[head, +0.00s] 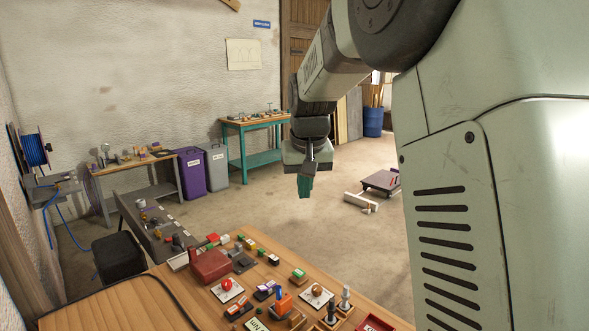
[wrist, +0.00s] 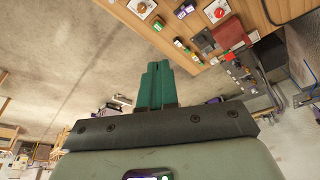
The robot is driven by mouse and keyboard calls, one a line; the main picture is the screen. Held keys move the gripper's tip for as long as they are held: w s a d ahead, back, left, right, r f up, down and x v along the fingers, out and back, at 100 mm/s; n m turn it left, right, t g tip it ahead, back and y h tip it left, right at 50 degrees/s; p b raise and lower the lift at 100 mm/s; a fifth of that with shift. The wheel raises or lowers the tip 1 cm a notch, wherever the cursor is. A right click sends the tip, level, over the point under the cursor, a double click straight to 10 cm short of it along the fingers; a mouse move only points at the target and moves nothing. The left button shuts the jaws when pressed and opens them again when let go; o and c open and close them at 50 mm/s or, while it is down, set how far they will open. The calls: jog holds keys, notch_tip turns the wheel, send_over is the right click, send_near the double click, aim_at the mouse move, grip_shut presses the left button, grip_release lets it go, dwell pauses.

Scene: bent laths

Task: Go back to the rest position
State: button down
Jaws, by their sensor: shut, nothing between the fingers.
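My gripper (head: 305,185) hangs from my arm in the middle of the head view, with its teal fingers pointing down. It is in the air beyond the far right edge of the wooden table (head: 130,304), with floor behind it in the picture. In the wrist view my gripper (wrist: 157,68) shows its teal fingers together, with nothing between them. The gripper touches nothing that I can see.
Behind stand a teal bench (head: 250,160), a purple bin (head: 191,171) and a grey bin (head: 216,166). A low dark platform (head: 382,182) lies on the open floor at right.

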jog(key=s+d+r+t, duration=0.1)
jog(key=s+d+r, duration=0.2)
jog(key=s, duration=0.5)
jog(key=s+d+r+m, duration=0.1)
jog(key=s+d+r, duration=0.1)
jog(key=s, duration=0.6)
jog(key=s+d+r+t, duration=0.1)
jog(key=s+d+r, duration=0.2)
jog(key=s, duration=0.5)
jog(key=s+d+f, duration=0.1)
jog(key=s+f, duration=0.2)
jog(key=s, duration=0.5)
jog(key=shift+s+f+m, duration=0.15)
jog(key=shift+s+m, duration=0.15)
jog(key=shift+s, duration=0.05)
jog(key=c, duration=1.8)
grip_release()
